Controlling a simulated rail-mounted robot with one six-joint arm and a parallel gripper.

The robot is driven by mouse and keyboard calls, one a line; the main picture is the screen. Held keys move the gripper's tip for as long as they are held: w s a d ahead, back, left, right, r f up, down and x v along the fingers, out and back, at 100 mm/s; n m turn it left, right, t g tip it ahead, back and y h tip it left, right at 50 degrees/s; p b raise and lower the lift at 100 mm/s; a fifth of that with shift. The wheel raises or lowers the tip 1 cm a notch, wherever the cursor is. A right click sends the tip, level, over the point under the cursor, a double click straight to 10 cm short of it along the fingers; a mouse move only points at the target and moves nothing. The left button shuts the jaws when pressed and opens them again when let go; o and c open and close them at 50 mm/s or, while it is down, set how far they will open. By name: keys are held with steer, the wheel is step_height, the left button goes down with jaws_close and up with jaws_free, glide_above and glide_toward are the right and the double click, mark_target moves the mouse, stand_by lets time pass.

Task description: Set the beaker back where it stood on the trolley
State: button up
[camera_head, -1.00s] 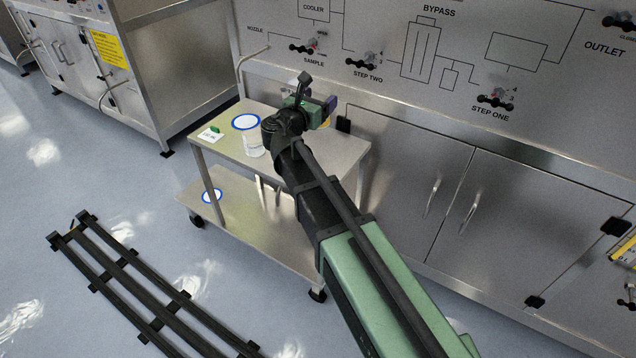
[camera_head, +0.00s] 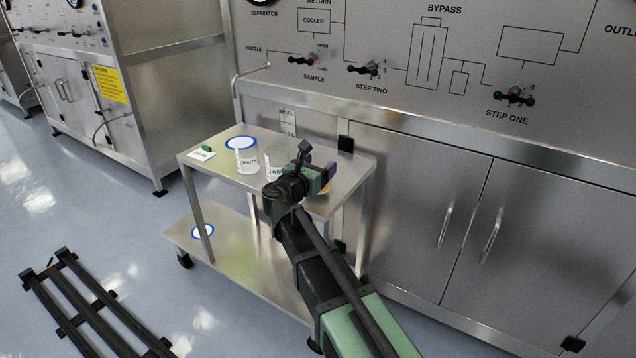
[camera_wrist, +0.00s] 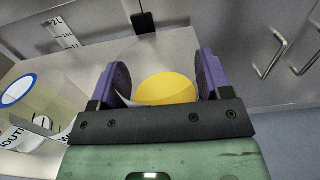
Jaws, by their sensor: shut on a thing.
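My gripper (camera_head: 322,177) is over the right part of the metal trolley (camera_head: 215,175). In the wrist view its two purple fingers (camera_wrist: 163,82) are shut on the sides of a clear beaker with yellow contents (camera_wrist: 166,90). In the head view only a bit of yellow shows below the fingers, and the arm hides most of this beaker. I cannot tell whether its base touches the trolley top. A clear beaker labelled SOUTH (camera_head: 246,162) stands on the trolley near a blue ring mark (camera_head: 240,142). A beaker labelled WEST (camera_head: 273,170) is partly hidden beside my wrist.
A white card (camera_head: 201,155) with a small green object lies at the trolley's left corner. The lower shelf has another blue ring (camera_head: 203,231). The steel cabinet (camera_head: 400,180) and valve panel stand close behind. A dark rail (camera_head: 80,310) lies on the floor.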

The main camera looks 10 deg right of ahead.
steer(key=shift+f, duration=0.95)
steer(key=shift+r, duration=0.25)
steer(key=shift+f, duration=0.25)
steer(key=o, duration=1)
steer(key=shift+r, duration=0.1)
steer(key=shift+r+p, duration=0.3)
steer(key=shift+r, duration=0.05)
steer(key=v, duration=1.2)
steer(key=shift+f, duration=0.15)
